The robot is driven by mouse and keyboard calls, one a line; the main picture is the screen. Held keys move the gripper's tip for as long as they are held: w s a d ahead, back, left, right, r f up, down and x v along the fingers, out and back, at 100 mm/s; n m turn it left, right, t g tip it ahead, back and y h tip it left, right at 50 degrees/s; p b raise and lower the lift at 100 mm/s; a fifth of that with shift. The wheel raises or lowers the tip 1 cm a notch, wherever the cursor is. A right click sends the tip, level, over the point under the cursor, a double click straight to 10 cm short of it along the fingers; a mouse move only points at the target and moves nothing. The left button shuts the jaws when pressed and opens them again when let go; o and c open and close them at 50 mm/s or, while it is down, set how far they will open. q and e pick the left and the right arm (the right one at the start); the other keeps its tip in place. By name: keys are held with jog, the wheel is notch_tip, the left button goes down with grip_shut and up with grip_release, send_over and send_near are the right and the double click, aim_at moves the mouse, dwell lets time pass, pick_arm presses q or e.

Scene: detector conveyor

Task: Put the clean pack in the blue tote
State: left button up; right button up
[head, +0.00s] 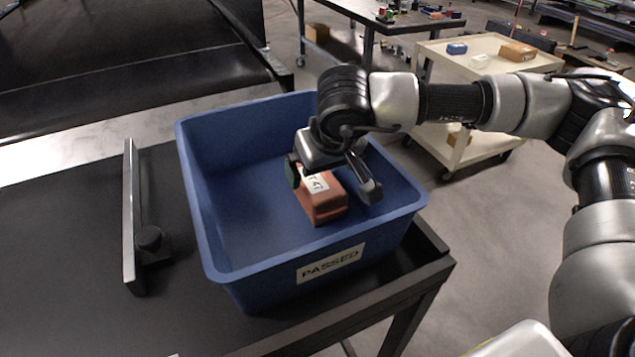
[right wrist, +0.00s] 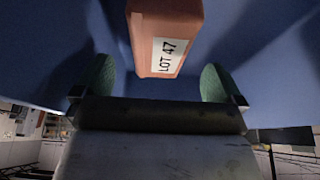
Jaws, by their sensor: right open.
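The blue tote (head: 225,240) stands on the dark table with a "PASSED" label on its front. A reddish-brown pack (head: 323,207) with a white label is inside the tote, toward its right side. In the right wrist view the pack (right wrist: 150,20) shows "LOT 47" on its label. My right gripper (head: 335,186) is over the tote and open, its two fingers apart on either side of the pack. In the right wrist view the green finger pads (right wrist: 158,82) show clear gaps to the pack. I cannot tell whether the pack rests on the tote floor. My left gripper is not in view.
A dark conveyor belt (head: 120,65) runs at the back left. A metal guide bar (head: 131,215) stands on the dark table (head: 60,250) left of the tote. A cream cart (head: 490,65) with small items and a workbench (head: 395,22) are behind, beyond open floor.

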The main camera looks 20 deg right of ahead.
jog(key=b+v, duration=0.1)
jog(key=v, duration=0.5)
jog(key=shift+s+r, duration=0.15)
